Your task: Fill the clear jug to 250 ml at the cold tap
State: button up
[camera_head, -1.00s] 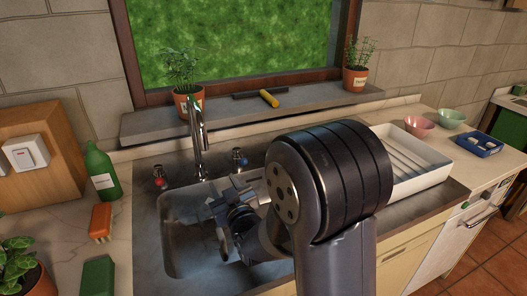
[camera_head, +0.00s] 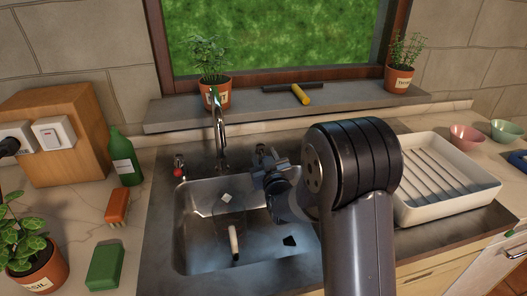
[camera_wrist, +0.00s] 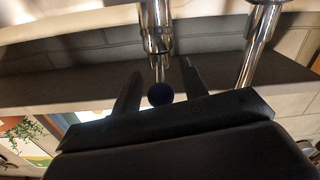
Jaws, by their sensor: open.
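The clear jug (camera_head: 222,226) seems to stand in the sink (camera_head: 190,255), below and a little right of the spout; its outline is faint, with a pale upright strip on it. I cannot read a water level. The chrome spout (camera_head: 219,135) arches over the sink, and I see no clear stream. My gripper (camera_head: 262,160) is at the back of the sink, right of the spout. In the wrist view its open fingers (camera_wrist: 160,78) stand either side of the cold tap's dark blue knob (camera_wrist: 160,95). Contact cannot be told. In the head view my gripper hides that knob.
The red-marked hot tap (camera_head: 179,170) is left of the spout. A white drying rack (camera_head: 440,213) stands right of the sink. A green bottle (camera_head: 124,160), orange brush (camera_head: 117,207) and green sponge (camera_head: 105,266) are on the left counter. Potted plants line the sill (camera_head: 270,103).

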jog(key=shift+x, duration=0.85)
grip_shut()
